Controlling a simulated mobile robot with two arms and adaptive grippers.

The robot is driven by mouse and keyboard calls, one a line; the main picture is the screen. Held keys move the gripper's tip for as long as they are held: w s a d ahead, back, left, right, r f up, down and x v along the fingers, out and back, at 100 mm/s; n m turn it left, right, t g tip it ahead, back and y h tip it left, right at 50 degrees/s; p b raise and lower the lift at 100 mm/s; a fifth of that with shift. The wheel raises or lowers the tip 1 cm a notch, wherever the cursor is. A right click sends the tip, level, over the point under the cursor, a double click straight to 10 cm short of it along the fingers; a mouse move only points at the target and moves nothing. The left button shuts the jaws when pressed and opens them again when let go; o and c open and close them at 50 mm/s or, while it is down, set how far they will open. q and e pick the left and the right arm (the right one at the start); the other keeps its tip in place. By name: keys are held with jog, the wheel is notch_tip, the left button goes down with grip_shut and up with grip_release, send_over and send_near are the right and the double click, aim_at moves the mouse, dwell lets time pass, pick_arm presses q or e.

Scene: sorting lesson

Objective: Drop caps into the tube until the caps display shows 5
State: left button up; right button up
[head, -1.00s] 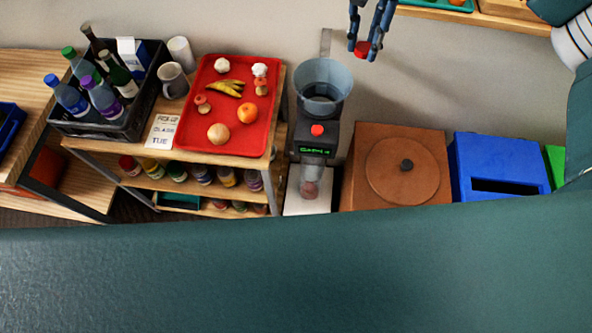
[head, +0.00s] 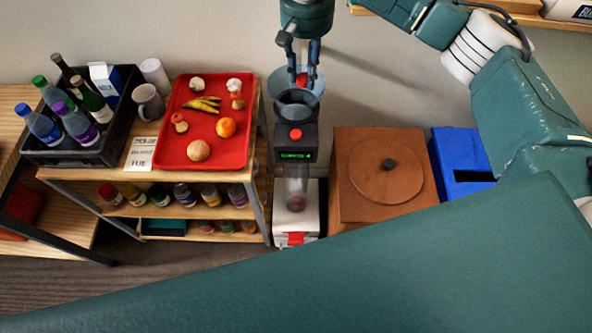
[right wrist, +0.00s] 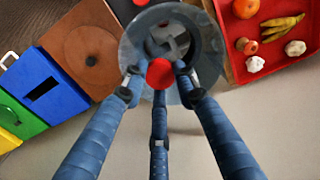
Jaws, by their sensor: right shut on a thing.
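My right gripper (head: 302,84) is shut on a red cap (head: 302,79) and holds it over the mouth of the grey, see-through funnel (head: 279,95). In the right wrist view the cap (right wrist: 160,73) sits between the three blue fingers, with the funnel (right wrist: 210,50) behind it. Below the funnel is a dark housing with a red button (head: 295,134) and a green display (head: 294,155) that seems to read 4. A clear tube (head: 297,182) under it holds something reddish at its bottom, too blurred to count. My left gripper is not in view.
A brown box with a round lid (head: 350,210) and a blue bin (head: 450,148) stand right of the tube. A red tray (head: 180,153) of food and a black crate (head: 70,158) of bottles are on the shelf to the left.

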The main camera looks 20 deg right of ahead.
jog(key=shift+f, duration=0.1)
jog(key=shift+c, duration=0.4)
jog(key=o, duration=0.6)
jog(key=shift+o, duration=1)
jog(key=shift+w+r, duration=0.1)
jog(key=shift+r, duration=0.2)
notch_tip(320, 180, up, 11)
jog(key=shift+r, duration=0.2)
jog(key=shift+f, duration=0.1)
